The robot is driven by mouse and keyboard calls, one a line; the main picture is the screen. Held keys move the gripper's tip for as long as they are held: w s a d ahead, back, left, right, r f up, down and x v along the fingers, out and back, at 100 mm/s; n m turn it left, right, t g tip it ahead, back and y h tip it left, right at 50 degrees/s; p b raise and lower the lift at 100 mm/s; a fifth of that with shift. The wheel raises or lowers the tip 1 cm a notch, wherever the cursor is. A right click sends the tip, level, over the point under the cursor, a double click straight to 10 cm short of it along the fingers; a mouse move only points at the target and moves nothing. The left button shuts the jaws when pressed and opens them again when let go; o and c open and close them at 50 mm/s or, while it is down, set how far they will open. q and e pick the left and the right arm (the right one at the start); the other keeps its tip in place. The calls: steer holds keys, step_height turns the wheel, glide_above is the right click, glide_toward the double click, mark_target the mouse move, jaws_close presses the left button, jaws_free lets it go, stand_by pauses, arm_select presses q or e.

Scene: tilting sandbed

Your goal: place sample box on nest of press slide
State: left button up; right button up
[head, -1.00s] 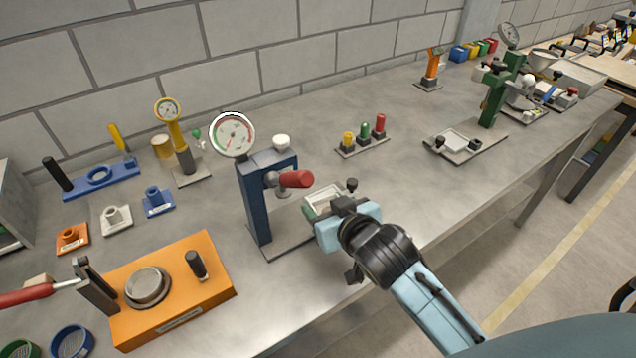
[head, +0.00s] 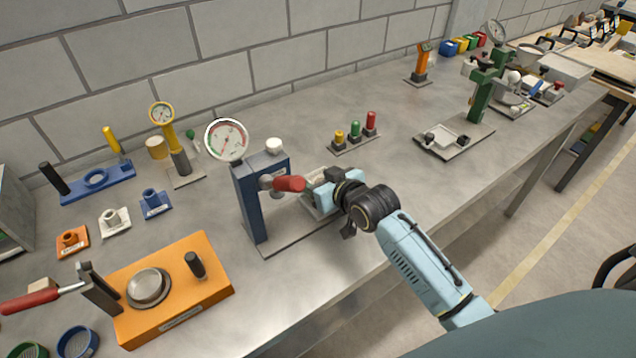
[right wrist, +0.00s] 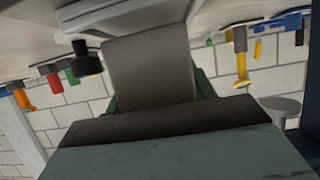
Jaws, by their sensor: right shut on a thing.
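The blue press (head: 250,200) stands at mid-bench with a round gauge and a red handle (head: 289,184). Its slide with a pale, tray-like nest (head: 309,203) lies right of the column, partly hidden by my right gripper (head: 338,187). That gripper is shut at the nest, low over the slide. In the right wrist view, green edges of the sample box (right wrist: 206,86) show behind a grey finger; the rest is hidden. A black knob (right wrist: 86,60) shows beside it. I cannot tell whether the box touches the nest. My left gripper is not in view.
An orange fixture (head: 175,290) stands front left. A rack of yellow, green and red pieces (head: 355,143) stands behind my gripper. A green press (head: 480,97) stands further right.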

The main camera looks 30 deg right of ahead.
steer(key=shift+f, duration=0.5)
steer(key=o, duration=1.1)
steer(key=shift+f, duration=0.15)
steer(key=shift+r, duration=0.2)
steer(key=p+v, duration=0.1)
steer(key=v, duration=1.1)
steer(key=shift+f, duration=0.15)
